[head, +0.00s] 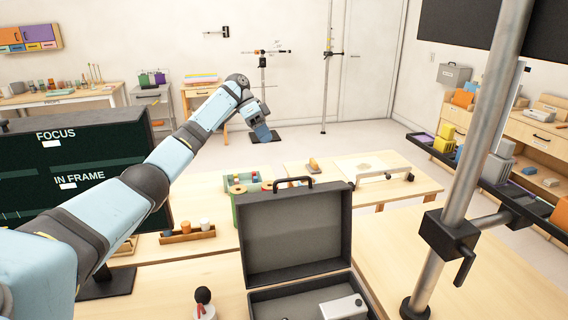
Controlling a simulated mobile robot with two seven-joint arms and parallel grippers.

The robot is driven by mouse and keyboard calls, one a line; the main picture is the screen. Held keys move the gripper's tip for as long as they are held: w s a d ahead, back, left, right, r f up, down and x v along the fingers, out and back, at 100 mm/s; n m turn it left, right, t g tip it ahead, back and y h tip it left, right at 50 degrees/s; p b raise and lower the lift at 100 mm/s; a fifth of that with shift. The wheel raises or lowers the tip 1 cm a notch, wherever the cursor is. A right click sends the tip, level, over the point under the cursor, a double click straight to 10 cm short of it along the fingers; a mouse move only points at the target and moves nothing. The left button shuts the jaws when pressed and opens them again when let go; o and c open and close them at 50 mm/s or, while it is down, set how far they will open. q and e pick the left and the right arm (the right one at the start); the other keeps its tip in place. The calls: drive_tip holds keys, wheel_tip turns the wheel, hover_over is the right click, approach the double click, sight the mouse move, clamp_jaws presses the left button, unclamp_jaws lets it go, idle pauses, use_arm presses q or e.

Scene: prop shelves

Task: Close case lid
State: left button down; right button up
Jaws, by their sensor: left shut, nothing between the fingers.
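A dark grey case stands open on the wooden table at the bottom centre of the head view. Its lid (292,236) is raised, close to upright, with a black handle on its top edge. The case's lower half (270,296) is cut off by the bottom edge of the picture. A white box (343,306) lies inside it. My left gripper (264,134) is shut and empty. It hangs above and beyond the lid in the picture, apart from it. My right gripper is not in view.
A metal pole with a black clamp (448,240) stands right of the case. A dark board reading FOCUS (85,150) stands at left. A small black-knobbed object (204,298) is left of the case. A green tray (240,181) and wooden rack (188,234) lie behind.

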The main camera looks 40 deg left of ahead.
use_arm(q)
drive_tip(key=p, duration=0.2)
approach(296, 189)
wheel_tip(296, 189, down, 3)
drive_tip(key=w+a, duration=0.1)
drive_tip(key=w, duration=0.2)
drive_tip(key=s+d+p, duration=0.1)
drive_tip(key=s+d, duration=0.2)
drive_tip(key=shift+d+f, duration=0.1)
drive_tip(key=shift+f, duration=0.05)
drive_tip(key=shift+d+f, duration=0.1)
drive_tip(key=shift+d, duration=0.1)
